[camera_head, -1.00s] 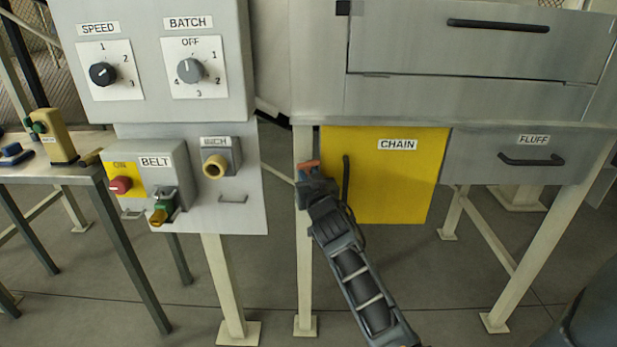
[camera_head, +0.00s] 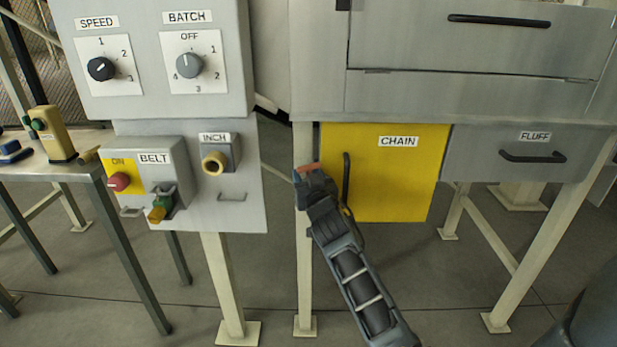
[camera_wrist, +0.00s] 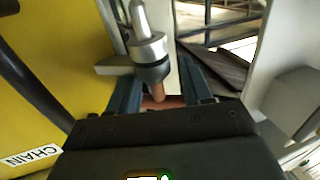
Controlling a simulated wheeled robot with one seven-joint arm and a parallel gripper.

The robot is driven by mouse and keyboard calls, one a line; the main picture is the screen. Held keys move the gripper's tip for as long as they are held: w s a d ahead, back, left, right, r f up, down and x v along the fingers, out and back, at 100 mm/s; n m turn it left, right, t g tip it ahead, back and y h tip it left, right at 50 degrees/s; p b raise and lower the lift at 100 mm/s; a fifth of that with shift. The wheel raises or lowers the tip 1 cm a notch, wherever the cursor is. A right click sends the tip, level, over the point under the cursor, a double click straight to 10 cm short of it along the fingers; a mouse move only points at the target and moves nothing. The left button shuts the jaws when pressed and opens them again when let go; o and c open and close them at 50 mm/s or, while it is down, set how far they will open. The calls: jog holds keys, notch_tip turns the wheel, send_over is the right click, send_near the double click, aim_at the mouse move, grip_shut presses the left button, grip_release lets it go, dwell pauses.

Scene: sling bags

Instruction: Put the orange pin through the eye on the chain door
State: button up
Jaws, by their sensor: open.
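The yellow chain door (camera_head: 395,185) is shut under the grey cabinet, with a dark upright handle at its left side. My gripper (camera_head: 308,172) is at the door's upper left edge, by the table leg. In the wrist view my gripper (camera_wrist: 160,88) is open, with one finger on either side of an orange-brown piece (camera_wrist: 156,92). A steel tip with a silver collar and dark ring (camera_wrist: 150,55) stands in line with this piece, beside a small pale plate (camera_wrist: 114,68) at the door's edge. I cannot tell whether the pin is through the eye; the fit is hidden.
The chain door's handle (camera_head: 346,178) is close to the right of my gripper. A grey panel with the BELT box (camera_head: 160,150) and INCH button (camera_head: 214,163) stands left. The FLUFF drawer (camera_head: 520,155) is at right. Open floor lies below.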

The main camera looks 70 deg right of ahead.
jog(key=shift+s+d+f, duration=0.1)
jog(key=shift+s+f, duration=0.1)
jog(key=shift+f, duration=0.2)
jog(key=shift+s+a+f, duration=0.1)
jog(key=shift+s+a, duration=0.2)
jog(key=shift+a, duration=0.1)
jog(key=b+v, duration=0.1)
jog(key=v, duration=0.5)
jog(key=shift+a+r+b, duration=0.35)
jog(key=shift+a+r, duration=0.05)
jog(key=s+a+f+n+t+y+p, duration=0.1)
jog(key=s+a+n+t+y+p, duration=0.2)
jog(key=a, duration=0.9)
jog(key=s+a+f+n+t+y+p, duration=0.15)
jog(key=s+a+n+y, duration=0.35)
jog(key=a, duration=0.7)
jog(key=s+a+r+n+y+p, duration=0.1)
jog(key=s+a+r+y+p, duration=0.1)
jog(key=s+a+r, duration=0.3)
jog(key=s+a+r+n+y+p, duration=0.1)
jog(key=s+a+r+y+p, duration=0.2)
jog(key=s+a+r, duration=0.3)
jog(key=s+a+y, duration=0.1)
jog(key=s+a, duration=0.1)
jog(key=s, duration=0.2)
jog(key=shift+s+g, duration=0.35)
jog(key=shift+s, duration=0.05)
